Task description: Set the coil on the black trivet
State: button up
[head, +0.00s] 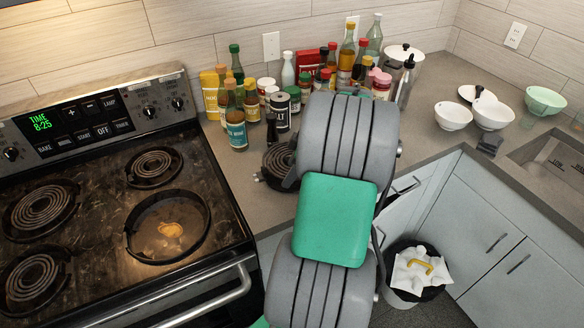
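A dark spiral coil (279,160) is at the counter beside the stove, just left of my arm; its right side is hidden by the arm. A black piece (268,180) shows under and around it, which may be the trivet; I cannot tell whether the coil touches it. My gripper (291,178) is mostly hidden behind my grey and green arm. Only a dark part shows at the coil's lower right edge, and I cannot see whether the fingers are open or shut on it.
The stove (100,215) has one burner opening (168,227) without a coil and several with coils. Bottles and jars (236,120) crowd the counter behind. White bowls (453,115) and a sink stand right. A bin (415,275) is on the floor. Counter left of the coil is clear.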

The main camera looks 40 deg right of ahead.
jog(key=o, duration=1.9)
